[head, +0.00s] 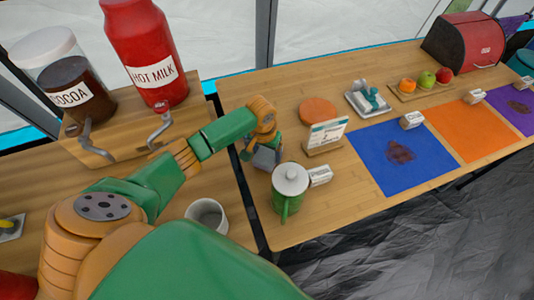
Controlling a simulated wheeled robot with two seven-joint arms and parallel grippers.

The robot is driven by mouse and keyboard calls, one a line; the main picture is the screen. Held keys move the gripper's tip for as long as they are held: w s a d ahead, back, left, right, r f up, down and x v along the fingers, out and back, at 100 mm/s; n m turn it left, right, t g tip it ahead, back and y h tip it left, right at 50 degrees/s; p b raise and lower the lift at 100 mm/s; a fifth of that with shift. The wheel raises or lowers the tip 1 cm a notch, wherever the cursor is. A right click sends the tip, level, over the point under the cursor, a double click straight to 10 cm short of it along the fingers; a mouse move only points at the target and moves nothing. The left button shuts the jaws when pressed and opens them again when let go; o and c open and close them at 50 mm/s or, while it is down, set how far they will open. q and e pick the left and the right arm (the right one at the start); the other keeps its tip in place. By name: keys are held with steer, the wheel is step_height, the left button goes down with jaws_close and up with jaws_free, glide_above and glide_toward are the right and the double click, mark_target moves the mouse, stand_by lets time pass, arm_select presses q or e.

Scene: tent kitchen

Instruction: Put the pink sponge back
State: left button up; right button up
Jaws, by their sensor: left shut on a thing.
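My left gripper (265,157) is pointed down low over the wooden table, behind the green mug with the white lid. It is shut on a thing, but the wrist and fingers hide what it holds. I cannot make out a pink sponge anywhere in the head view. A round salmon-coloured disc (318,111) lies on the table to the right of the gripper, apart from it. A white tray (354,97) with teal items on it is further right. My right gripper is not in view.
The green mug (289,186) and small white cards stand close to the gripper. A sign on a wooden stand (326,136) is to its right. Blue (403,158), orange and purple mats lie further right. Cocoa and hot milk dispensers (147,55) stand at left, near a white cup (207,214).

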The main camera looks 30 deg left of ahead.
mark_target(264, 159)
arm_select(q)
steer(key=shift+f, duration=0.2)
steer(key=o, duration=1.2)
steer(key=shift+c, duration=0.2)
steer(key=shift+r, duration=0.3)
step_height(264, 159, up, 12)
steer(key=s+p, duration=0.1)
steer(key=p, duration=0.1)
steer(key=shift+s+f, duration=0.15)
steer(key=shift+s, duration=0.25)
